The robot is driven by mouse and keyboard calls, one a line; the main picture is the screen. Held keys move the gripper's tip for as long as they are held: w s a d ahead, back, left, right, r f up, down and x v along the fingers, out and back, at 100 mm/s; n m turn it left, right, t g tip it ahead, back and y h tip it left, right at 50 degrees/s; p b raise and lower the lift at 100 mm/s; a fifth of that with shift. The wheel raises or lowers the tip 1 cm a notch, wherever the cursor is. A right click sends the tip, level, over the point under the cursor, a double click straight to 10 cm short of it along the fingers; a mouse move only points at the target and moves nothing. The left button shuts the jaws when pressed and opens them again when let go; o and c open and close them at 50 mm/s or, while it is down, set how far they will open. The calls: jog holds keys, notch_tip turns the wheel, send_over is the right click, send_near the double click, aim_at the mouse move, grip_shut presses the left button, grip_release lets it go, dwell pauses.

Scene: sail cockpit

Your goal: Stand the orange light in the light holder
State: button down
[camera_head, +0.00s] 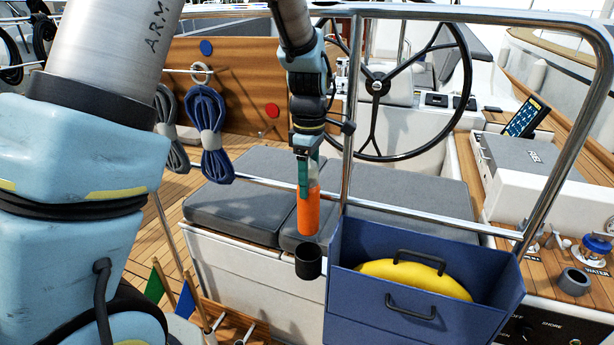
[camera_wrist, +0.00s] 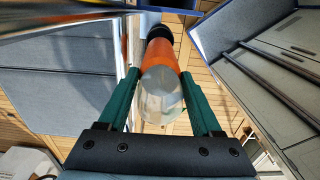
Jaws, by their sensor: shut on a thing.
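The orange light (camera_head: 308,214) has an orange body and a clear top, and hangs upright in my gripper (camera_head: 305,178). In the wrist view the light (camera_wrist: 160,56) runs away from me between the fingertips (camera_wrist: 161,82). The light holder (camera_head: 308,262) is a small black cup beside the blue box. In the head view the light's lower end shows just above the cup's rim, apart from it. In the wrist view the black cup (camera_wrist: 160,32) shows beyond the light's far end, partly hidden by it.
The blue box (camera_head: 385,315) with a yellow item (camera_head: 415,275) stands right of the cup. A steel rail (camera_head: 350,110) rises close to my gripper. Grey cushions (camera_head: 240,200) lie behind.

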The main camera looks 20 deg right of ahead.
aim_at(309, 220)
jog(key=shift+f+b, duration=2.3)
jog(key=shift+f, duration=0.55)
jog(key=shift+f+b, duration=1.45)
jog(key=shift+f, duration=1.6)
grip_release()
notch_tip(309, 220, up, 11)
jog(key=shift+f+b, duration=0.1)
jog(key=shift+b, duration=0.75)
